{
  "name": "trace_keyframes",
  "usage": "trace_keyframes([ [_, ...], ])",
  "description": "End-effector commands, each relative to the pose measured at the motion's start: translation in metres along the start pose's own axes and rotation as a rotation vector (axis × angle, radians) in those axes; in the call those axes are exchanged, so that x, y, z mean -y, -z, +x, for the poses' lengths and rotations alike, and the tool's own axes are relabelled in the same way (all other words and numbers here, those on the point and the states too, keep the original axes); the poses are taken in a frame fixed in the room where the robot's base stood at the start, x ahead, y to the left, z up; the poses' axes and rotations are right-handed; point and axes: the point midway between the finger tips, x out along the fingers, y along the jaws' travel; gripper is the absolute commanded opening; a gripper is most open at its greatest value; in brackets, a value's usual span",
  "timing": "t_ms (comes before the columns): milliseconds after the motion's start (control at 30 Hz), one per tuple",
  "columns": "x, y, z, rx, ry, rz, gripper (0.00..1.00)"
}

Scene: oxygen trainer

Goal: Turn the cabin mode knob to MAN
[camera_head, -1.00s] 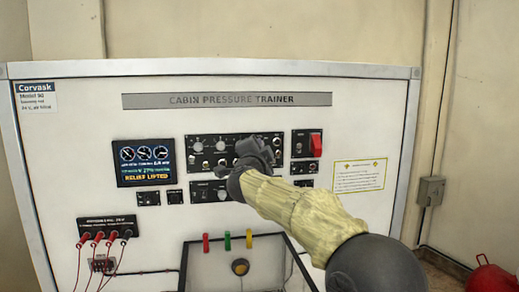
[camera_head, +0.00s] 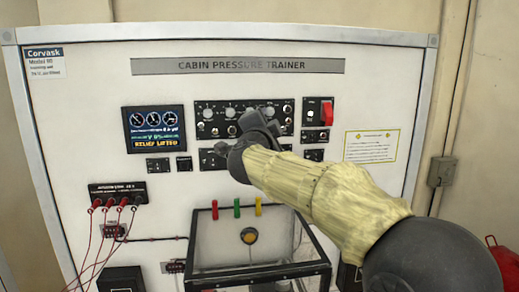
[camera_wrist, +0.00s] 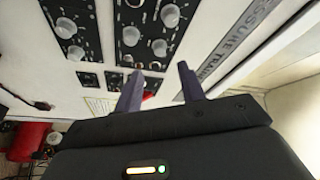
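The upper control panel (camera_head: 222,106) on the white trainer board carries a row of grey knobs with small switches below. A smaller panel (camera_head: 207,160) under it is mostly hidden by my wrist. In the wrist view, several round knobs show, among them one near the middle (camera_wrist: 131,36) and one on the left panel (camera_wrist: 65,27). The labels are too small to read, so I cannot tell which is the cabin mode knob. My gripper (camera_head: 263,124) is in front of the upper panel's lower right part. Its fingers (camera_wrist: 158,84) are apart, with nothing visible held between them.
A display (camera_head: 154,130) reading "RELIEF LIFTED" is left of the panels. A red guarded switch (camera_head: 327,114) sits right of my gripper. Below are a clear-walled box (camera_head: 218,252), coloured levers (camera_head: 237,208) and red cables (camera_head: 92,230).

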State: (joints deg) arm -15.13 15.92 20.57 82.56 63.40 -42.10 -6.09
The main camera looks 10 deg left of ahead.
Motion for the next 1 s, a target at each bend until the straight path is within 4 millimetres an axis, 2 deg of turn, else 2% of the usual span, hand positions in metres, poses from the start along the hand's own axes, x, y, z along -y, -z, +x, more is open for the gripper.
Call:
trace_keyframes([
  [33, -0.002, -0.002, -0.012, 0.001, 0.003, 0.001, 0.40],
  [300, -0.002, -0.002, -0.066, 0.001, 0.003, 0.001, 0.40],
  [500, -0.002, 0.000, -0.097, -0.001, 0.001, 0.001, 0.40],
  [667, -0.001, 0.000, -0.105, -0.001, -0.001, 0.000, 0.40],
  [1000, 0.000, 0.001, -0.105, -0.001, -0.001, 0.000, 0.40],
])
